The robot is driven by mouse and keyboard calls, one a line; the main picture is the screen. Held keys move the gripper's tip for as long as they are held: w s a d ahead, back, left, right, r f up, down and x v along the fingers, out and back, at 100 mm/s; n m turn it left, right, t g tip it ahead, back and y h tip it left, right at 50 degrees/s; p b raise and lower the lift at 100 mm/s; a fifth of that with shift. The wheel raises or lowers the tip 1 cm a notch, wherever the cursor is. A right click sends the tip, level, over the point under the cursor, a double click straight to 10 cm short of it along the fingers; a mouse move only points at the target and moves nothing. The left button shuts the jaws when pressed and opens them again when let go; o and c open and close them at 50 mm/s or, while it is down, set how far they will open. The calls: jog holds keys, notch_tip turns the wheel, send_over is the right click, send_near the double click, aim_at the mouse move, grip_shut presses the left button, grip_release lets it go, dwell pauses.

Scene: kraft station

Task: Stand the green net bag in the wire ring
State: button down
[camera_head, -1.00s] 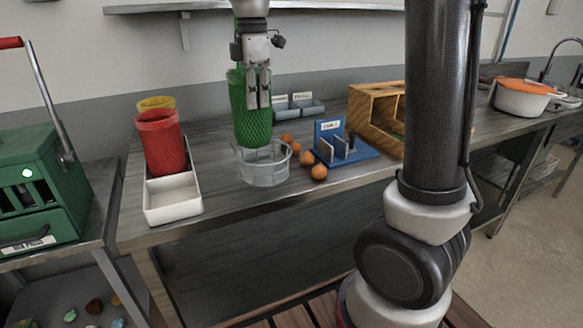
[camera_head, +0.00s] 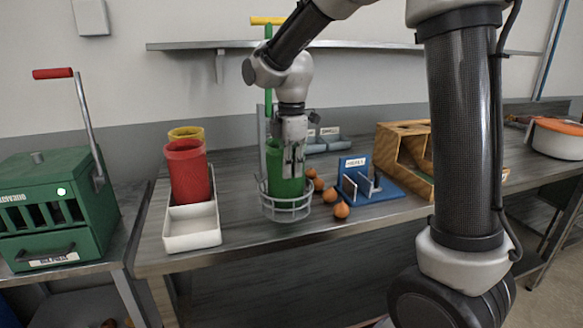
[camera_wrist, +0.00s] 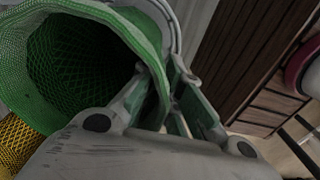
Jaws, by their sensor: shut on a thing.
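The green net bag (camera_head: 283,168) stands upright inside the wire ring (camera_head: 287,213) on the steel bench, its lower part behind the ring's wires. My gripper (camera_head: 293,172) points down and is shut on the bag's rim. In the wrist view my gripper (camera_wrist: 172,88) has the rim of the open green net bag (camera_wrist: 130,30) between its fingers. The inside of the bag shows as dark mesh. Whether the bag's bottom touches the bench cannot be told.
A red net bag (camera_head: 188,172) and a yellow one (camera_head: 187,133) stand in a white tray (camera_head: 192,242) to the left. Several orange-brown round items (camera_head: 341,210) lie right of the ring. A blue labelled holder (camera_head: 372,188) and a wooden box (camera_head: 390,150) stand further right.

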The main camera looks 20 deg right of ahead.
jog(key=shift+f, duration=0.3)
jog(key=c, duration=1.6)
grip_release()
jog(key=shift+r, duration=0.1)
notch_tip(320, 180, up, 12)
jog(key=s+d+r+m, duration=0.1)
jog(key=s+d+m, duration=0.2)
jog(key=s+d, duration=0.2)
jog(key=s+d+f+m+t, duration=0.1)
jog(key=s+d+f+m, duration=0.1)
jog(key=s+m, duration=0.3)
jog(key=s+d+f+m+t, duration=0.2)
jog(key=s+d+m, duration=0.2)
jog(key=s, duration=0.3)
jog(key=s+d+f+m+t, duration=0.1)
jog(key=s+d+f+m, duration=0.1)
jog(key=s+d+m, duration=0.2)
jog(key=shift+s+f+m, duration=0.2)
jog(key=shift+s+m, duration=0.8)
jog(key=shift+s, duration=0.2)
